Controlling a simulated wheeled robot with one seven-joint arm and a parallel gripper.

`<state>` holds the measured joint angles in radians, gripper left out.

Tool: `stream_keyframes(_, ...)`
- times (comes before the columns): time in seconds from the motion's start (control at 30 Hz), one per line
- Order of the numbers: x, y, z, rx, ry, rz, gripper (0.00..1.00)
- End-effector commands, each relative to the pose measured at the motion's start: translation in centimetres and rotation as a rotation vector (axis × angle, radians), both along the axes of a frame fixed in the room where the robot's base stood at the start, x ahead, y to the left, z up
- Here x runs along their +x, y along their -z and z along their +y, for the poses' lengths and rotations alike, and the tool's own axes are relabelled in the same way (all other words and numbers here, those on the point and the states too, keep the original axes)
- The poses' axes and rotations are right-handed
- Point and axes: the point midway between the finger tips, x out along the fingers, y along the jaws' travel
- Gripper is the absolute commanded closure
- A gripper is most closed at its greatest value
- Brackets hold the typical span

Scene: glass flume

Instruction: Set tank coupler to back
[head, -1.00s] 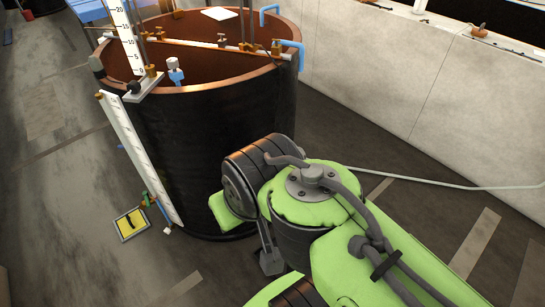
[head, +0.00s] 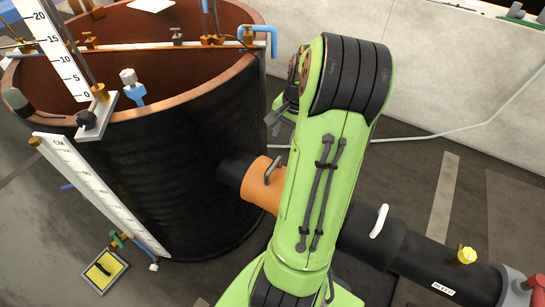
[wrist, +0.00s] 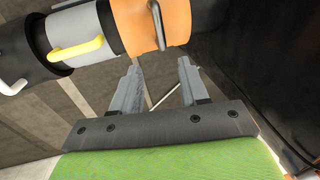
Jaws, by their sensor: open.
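The coupler nearest the tank is an orange sleeve (head: 262,188) with a grey handle (head: 273,167), on a black pipe leaving the tank's side. In the wrist view the orange sleeve (wrist: 172,20) is at the top, its grey handle (wrist: 157,25) hanging on its near face. My gripper (wrist: 158,87) is open and empty in the wrist view, its two fingers apart and below the handle in the picture, not touching it. In the head view my gripper is mostly hidden behind my green arm, which also hides the middle of the pipe.
The black tank (head: 190,170) stands left of my arm. A grey sleeve with a yellow handle (wrist: 80,48) sits beside the orange one. A white handle (head: 378,221) and yellow knob (head: 466,255) lie farther along the pipe. A hose crosses the floor behind.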

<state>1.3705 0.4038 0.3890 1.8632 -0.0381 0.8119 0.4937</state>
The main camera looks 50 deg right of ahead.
Motion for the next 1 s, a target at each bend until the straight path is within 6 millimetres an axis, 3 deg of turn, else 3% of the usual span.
stream_keyframes(0.03, 0.3, 1.8, 0.2, 0.007, -0.004, 0.002, 0.56)
stream_keyframes(0.3, 1.6, 8.6, 0.3, 0.005, -0.004, 0.001, 0.56)
stream_keyframes(0.5, 2.4, 12.1, 0.3, 0.003, -0.004, 0.001, 0.56)
stream_keyframes(0.87, 2.6, 12.8, 0.3, 0.000, -0.004, 0.001, 0.56)
stream_keyframes(1.0, 2.6, 12.7, 0.3, 0.000, -0.004, 0.001, 0.77)
